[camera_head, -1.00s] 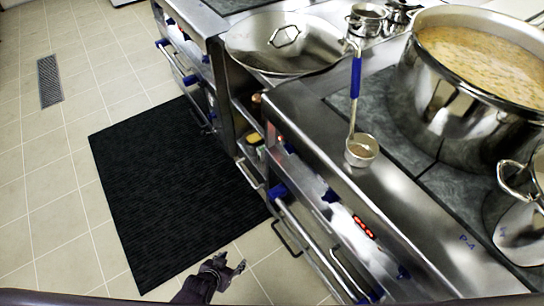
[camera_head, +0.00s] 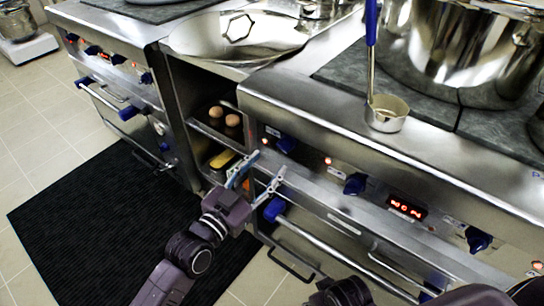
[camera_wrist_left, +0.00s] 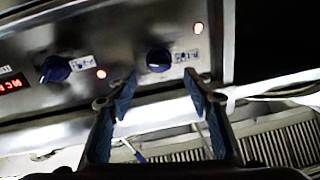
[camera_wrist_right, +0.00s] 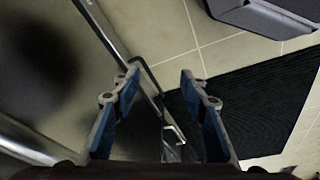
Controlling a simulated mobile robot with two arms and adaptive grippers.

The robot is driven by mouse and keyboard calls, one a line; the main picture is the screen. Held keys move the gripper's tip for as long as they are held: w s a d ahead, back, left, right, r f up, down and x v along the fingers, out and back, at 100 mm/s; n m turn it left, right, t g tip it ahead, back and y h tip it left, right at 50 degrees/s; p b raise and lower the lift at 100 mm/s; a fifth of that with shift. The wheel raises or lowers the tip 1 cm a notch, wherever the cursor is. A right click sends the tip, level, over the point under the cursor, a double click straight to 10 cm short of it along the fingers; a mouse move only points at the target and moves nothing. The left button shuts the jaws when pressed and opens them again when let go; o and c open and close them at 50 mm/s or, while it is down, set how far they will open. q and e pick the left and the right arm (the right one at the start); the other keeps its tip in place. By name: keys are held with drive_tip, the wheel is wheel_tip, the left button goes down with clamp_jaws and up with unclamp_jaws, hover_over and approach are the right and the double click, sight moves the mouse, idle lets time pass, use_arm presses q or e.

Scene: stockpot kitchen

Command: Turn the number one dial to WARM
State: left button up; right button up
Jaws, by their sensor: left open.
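Blue dials sit along the front panel of the near stove: one at the left end (camera_head: 286,143), a middle one (camera_head: 355,184) and one further right (camera_head: 478,240). Their numbers and WARM marks are too small to read. My left gripper (camera_head: 260,174) is open and empty, just below and left of the left-end dial, apart from it. In the left wrist view that dial (camera_wrist_left: 158,60) shows ahead between the fingertips, and the middle dial (camera_wrist_left: 55,69) is to the left. My right gripper (camera_wrist_right: 160,82) is open and empty, low beside the stove front.
A red display (camera_head: 406,209) and small lights share the panel. Blue-ended oven handles (camera_head: 330,240) run below it. A ladle (camera_head: 386,114) and a big pot (camera_head: 455,45) stand on top. An open shelf (camera_head: 215,125) is left of the stove. A black mat (camera_head: 90,235) covers the floor.

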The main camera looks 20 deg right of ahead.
sight(282, 150)
use_arm(q)
drive_tip(key=b+x, duration=0.1)
drive_tip(key=x, duration=0.5)
drive_tip(key=shift+d, duration=0.15)
drive_tip(key=shift+w+d, duration=0.45)
use_arm(e)
wheel_tip(282, 150, up, 4)
drive_tip(key=shift+d+r, duration=0.1)
drive_tip(key=shift+r, duration=0.05)
use_arm(q)
drive_tip(key=c, duration=1.1)
use_arm(e)
drive_tip(key=shift+w, duration=0.1)
use_arm(q)
drive_tip(key=n+p, duration=0.3)
drive_tip(key=n, duration=0.4)
drive_tip(key=shift+r+g, duration=0.1)
drive_tip(key=shift+g, duration=0.2)
drive_tip(key=shift+n+p, duration=0.3)
drive_tip(key=shift+n, duration=1.4)
use_arm(e)
wheel_tip(282, 150, down, 12)
drive_tip(key=s, duration=0.2)
drive_tip(key=shift+s+f+g, duration=0.2)
drive_tip(key=shift+s+g, duration=0.1)
